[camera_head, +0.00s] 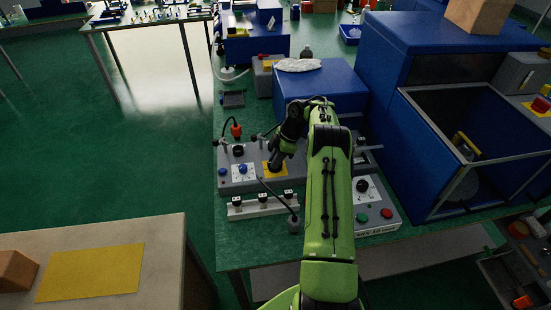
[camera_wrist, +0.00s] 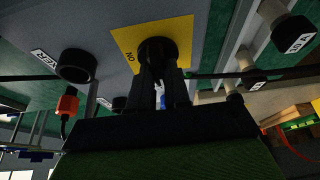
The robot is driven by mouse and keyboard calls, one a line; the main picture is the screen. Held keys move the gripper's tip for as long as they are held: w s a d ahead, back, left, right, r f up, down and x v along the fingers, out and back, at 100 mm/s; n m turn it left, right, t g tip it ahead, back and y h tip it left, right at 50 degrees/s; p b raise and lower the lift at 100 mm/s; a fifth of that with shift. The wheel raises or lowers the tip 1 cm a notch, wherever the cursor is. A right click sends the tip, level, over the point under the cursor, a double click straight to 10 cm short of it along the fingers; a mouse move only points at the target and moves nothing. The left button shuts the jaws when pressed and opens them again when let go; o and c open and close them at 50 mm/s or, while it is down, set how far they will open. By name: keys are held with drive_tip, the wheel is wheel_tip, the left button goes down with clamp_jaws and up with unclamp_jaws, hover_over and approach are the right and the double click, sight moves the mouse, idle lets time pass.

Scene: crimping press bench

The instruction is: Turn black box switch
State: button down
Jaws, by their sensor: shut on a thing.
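The black switch (camera_wrist: 157,45) is a dark round knob on a yellow plate (camera_wrist: 183,28), with the label "ON" beside it in the wrist view. The plate also shows in the head view (camera_head: 267,170), on the right part of a grey control box (camera_head: 232,184); the knob there is hidden by my gripper. My gripper (camera_wrist: 162,78) points at the plate, its two dark fingers shut on the knob from either side. In the head view my gripper (camera_head: 275,163) is at the yellow plate. The knob's exact angle is too dark to tell.
A blue knob on a white dial (camera_head: 242,170) is left on the same box. A strip with several black caps (camera_head: 262,204) lies in front. A box with green and red buttons (camera_head: 375,216) is right of my arm. Blue machine housings (camera_head: 320,88) stand behind.

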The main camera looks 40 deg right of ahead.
drive_tip(key=c, duration=1.1)
unclamp_jaws()
drive_tip(key=p+v, duration=0.4)
drive_tip(key=v, duration=1.1)
drive_tip(key=shift+s+d+r+p, duration=0.1)
drive_tip(key=shift+d+r+p, duration=0.1)
drive_tip(key=shift+r+p, duration=0.15)
